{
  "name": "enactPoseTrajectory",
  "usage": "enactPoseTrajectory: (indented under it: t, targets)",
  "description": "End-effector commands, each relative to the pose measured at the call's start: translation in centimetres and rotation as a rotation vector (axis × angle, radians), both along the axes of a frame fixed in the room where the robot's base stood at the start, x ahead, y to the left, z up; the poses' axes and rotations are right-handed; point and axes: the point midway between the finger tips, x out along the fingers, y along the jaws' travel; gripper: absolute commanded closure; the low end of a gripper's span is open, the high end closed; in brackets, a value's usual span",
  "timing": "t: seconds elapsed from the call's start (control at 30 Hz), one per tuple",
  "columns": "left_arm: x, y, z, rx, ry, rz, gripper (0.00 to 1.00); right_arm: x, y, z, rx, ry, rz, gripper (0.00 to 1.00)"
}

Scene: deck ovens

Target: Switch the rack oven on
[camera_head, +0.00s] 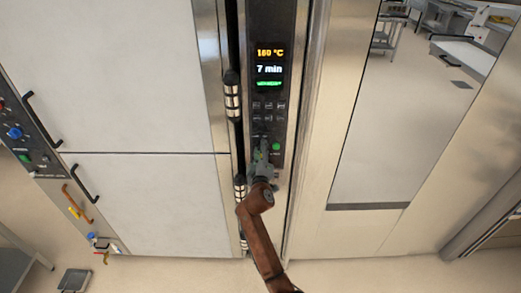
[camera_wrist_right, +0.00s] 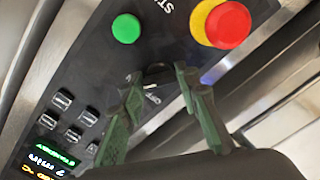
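The rack oven's black control panel (camera_head: 270,30) runs upright in the middle of the head view. Its display (camera_head: 270,68) is lit and reads about 180 °C and 7 min above a green line. A green button (camera_head: 276,147) sits low on the panel; it also shows in the right wrist view (camera_wrist_right: 126,28). Near it are a red mushroom button (camera_wrist_right: 229,24) on a yellow collar and a dark, partly hidden switch or knob (camera_wrist_right: 157,73). My right gripper (camera_head: 262,149) is at the lower panel, its fingers (camera_wrist_right: 160,78) apart on either side of that switch. Contact is unclear. My left gripper is out of view.
Several small panel buttons (camera_head: 268,105) sit below the display. Left is a large pale door (camera_head: 120,70) with black handles and another control strip (camera_head: 20,135). Right is a steel door with a tall glass (camera_head: 400,120). Clear floor (camera_head: 180,275) lies in front.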

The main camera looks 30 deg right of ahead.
Motion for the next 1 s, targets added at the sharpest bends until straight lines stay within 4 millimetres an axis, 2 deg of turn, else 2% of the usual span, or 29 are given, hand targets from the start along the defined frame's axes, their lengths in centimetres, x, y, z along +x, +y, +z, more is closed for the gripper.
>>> enactPoseTrajectory:
  t: [0.23,0.57,1.0]
  targets:
    - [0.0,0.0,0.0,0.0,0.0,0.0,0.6,0.0,0.0,-0.1,0.0,0.001,0.001,0.54]
    - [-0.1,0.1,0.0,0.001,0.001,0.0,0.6,-0.4,0.3,-0.1,-0.002,0.001,0.001,0.54]
    - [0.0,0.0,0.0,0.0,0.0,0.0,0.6,-5.8,3.6,-0.1,0.0,0.002,0.001,0.54]
